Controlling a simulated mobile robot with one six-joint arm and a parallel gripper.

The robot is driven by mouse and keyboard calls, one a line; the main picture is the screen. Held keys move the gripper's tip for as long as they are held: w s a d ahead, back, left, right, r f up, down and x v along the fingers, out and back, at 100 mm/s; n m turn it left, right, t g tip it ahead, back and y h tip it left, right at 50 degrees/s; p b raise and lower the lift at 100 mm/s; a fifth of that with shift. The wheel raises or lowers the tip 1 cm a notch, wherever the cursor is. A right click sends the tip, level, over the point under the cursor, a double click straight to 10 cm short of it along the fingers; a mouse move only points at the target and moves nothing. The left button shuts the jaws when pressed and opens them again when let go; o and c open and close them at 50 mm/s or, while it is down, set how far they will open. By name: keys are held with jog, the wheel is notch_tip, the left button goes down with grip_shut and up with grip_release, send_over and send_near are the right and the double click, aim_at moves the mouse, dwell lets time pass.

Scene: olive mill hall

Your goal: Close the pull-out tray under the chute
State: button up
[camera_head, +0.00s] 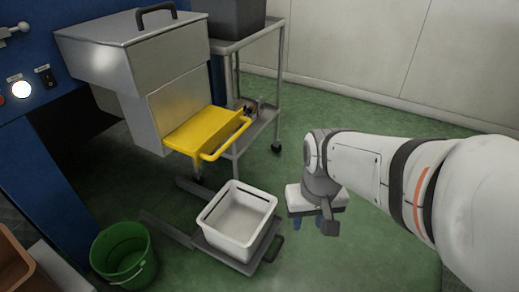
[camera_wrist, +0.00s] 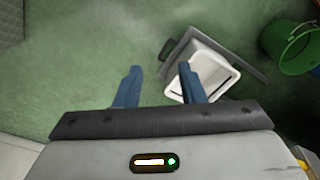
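The grey pull-out tray (camera_head: 213,240) is drawn out low over the floor on two rails, below the metal chute (camera_head: 160,112). A white tub (camera_head: 238,240) stands on it. Its dark handle (camera_head: 272,249) is at the front edge, toward my gripper. My gripper (camera_head: 309,224) hangs to the right of the tray, apart from it and pointing down. In the wrist view my gripper (camera_wrist: 159,78) has its blue fingers spread with nothing between them. There the tray (camera_wrist: 238,61), its handle (camera_wrist: 167,49) and the tub (camera_wrist: 222,77) lie right of and beyond the fingers; one finger overlaps the tub in the picture.
A yellow flap (camera_head: 203,128) with a bar handle juts from the chute above the tray. A green bucket (camera_head: 122,256) stands left of the tray, also in the wrist view (camera_wrist: 284,45). A wheeled cart (camera_head: 278,92) stands behind. The floor right of the tray is clear.

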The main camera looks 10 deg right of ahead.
jog(key=shift+a, duration=0.1)
jog(key=m+y+p, duration=0.2)
jog(key=m+p, duration=0.5)
jog(key=p, duration=0.4)
send_over(277, 249)
jog(key=s+d, duration=0.1)
jog(key=d, duration=0.1)
notch_tip(277, 249, down, 42)
jog(key=f+b, duration=0.1)
jog(key=f, duration=0.1)
jog(key=a+f+b, duration=0.1)
jog(key=f, duration=0.2)
jog(key=f+b, duration=0.1)
jog(key=f, duration=0.1)
jog(key=shift+w+a+f, duration=0.25)
jog(key=shift+w+f, duration=0.1)
